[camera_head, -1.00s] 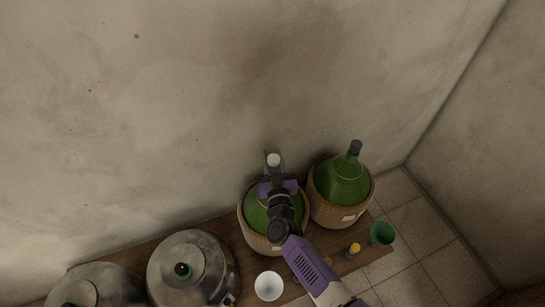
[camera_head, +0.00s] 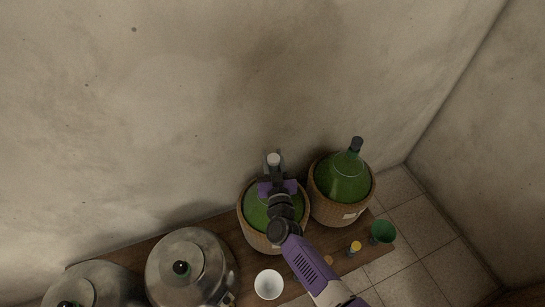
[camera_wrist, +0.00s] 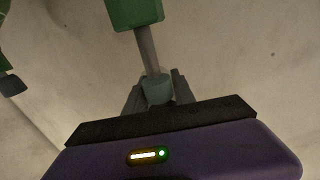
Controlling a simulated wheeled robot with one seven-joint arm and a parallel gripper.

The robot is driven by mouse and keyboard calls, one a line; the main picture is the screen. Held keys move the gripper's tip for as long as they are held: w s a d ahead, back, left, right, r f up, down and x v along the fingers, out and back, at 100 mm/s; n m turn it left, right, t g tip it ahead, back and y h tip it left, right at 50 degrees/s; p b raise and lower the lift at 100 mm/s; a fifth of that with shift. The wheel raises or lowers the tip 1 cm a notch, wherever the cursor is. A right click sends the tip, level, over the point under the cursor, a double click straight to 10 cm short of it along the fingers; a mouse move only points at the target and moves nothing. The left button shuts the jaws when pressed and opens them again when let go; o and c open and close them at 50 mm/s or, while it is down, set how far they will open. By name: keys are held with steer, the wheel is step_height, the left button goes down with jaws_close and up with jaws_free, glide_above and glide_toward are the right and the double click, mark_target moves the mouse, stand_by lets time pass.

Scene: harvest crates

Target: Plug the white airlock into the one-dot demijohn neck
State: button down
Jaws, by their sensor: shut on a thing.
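My gripper (camera_head: 273,168) is above the left green demijohn (camera_head: 256,215), which sits in a wicker basket, and hides its neck in the head view. It is shut on the airlock, whose white top (camera_head: 274,159) shows between the fingers. In the wrist view my gripper (camera_wrist: 157,98) holds the pale airlock body (camera_wrist: 157,88). A thin grey stem (camera_wrist: 147,50) runs from it to a green neck-like part (camera_wrist: 135,12). Whether the stem is inside the neck or only lined up with it, I cannot tell. No dot marks are readable.
A second green demijohn (camera_head: 345,185) with a dark stopper (camera_head: 356,144) stands close on the right. Steel vessels (camera_head: 190,270) stand at left. A white bowl (camera_head: 268,285), a yellow-topped item (camera_head: 354,248) and a green cup (camera_head: 382,232) are in front. The wall is close behind.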

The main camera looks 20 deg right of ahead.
steer(key=shift+f+b, duration=1.15)
steer(key=shift+f, duration=0.35)
steer(key=c, duration=1)
jaws_free()
steer(key=shift+o, duration=0.2)
steer(key=p+v, duration=0.1)
steer(key=v, duration=0.6)
steer(key=shift+s+a+p, duration=0.15)
steer(key=shift+s+p, duration=0.15)
steer(key=shift+s, duration=0.05)
